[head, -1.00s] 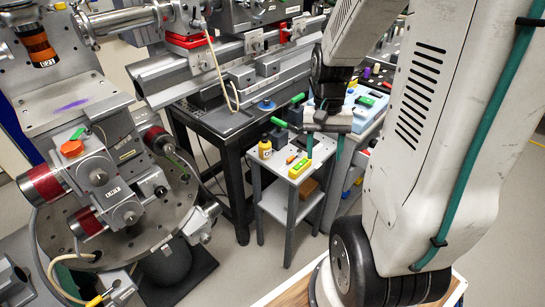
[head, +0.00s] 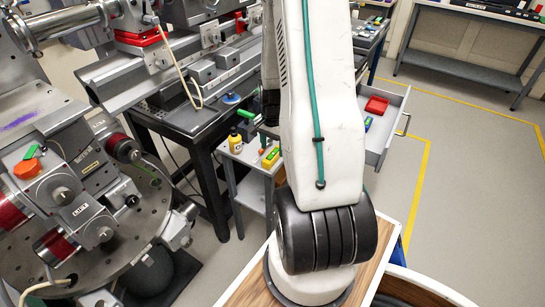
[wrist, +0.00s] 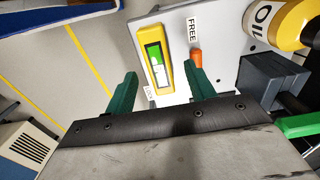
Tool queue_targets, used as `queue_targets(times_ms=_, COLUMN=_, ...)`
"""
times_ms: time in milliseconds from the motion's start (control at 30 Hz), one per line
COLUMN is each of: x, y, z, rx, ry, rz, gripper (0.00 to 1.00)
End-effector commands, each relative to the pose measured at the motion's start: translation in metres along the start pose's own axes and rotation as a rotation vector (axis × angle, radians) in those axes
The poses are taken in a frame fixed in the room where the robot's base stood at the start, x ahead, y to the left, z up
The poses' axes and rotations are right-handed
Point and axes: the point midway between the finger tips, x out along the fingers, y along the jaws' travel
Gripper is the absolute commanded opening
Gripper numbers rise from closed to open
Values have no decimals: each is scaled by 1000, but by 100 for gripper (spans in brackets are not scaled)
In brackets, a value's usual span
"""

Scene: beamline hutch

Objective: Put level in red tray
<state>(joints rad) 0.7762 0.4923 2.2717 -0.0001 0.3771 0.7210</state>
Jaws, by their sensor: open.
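The level, a yellow bar with a green window (wrist: 157,58), lies on the small grey table. In the head view it shows just left of my arm (head: 271,158). In the head view my arm mostly hides the gripper. The red tray (head: 376,105) sits in an open drawer to the right of my arm; it looks empty.
An orange object (wrist: 196,58) by a FREE label lies close to the right finger. A yellow bottle (wrist: 283,22) and dark block (wrist: 258,82) stand further right. A blue-green item (head: 367,123) lies in the drawer (head: 385,138). Floor at right is clear.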

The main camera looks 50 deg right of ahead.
Motion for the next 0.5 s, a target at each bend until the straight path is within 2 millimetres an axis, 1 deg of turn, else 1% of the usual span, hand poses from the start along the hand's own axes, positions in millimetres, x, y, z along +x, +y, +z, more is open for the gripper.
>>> queue_targets(times_ms=33, x=9, y=2, z=-1, rx=0, ry=-3, rz=3, gripper=55)
queue_targets(times_ms=100, x=19, y=2, z=0, rx=-2, ry=-3, rz=2, gripper=55)
queue_targets(times_ms=200, x=28, y=1, z=0, rx=-3, ry=-2, rz=1, gripper=55)
queue_targets(times_ms=467, x=30, y=1, z=0, rx=-4, ry=0, rz=0, gripper=55)
queue_targets(times_ms=500, x=30, y=1, z=0, rx=-4, ry=0, rz=0, gripper=46)
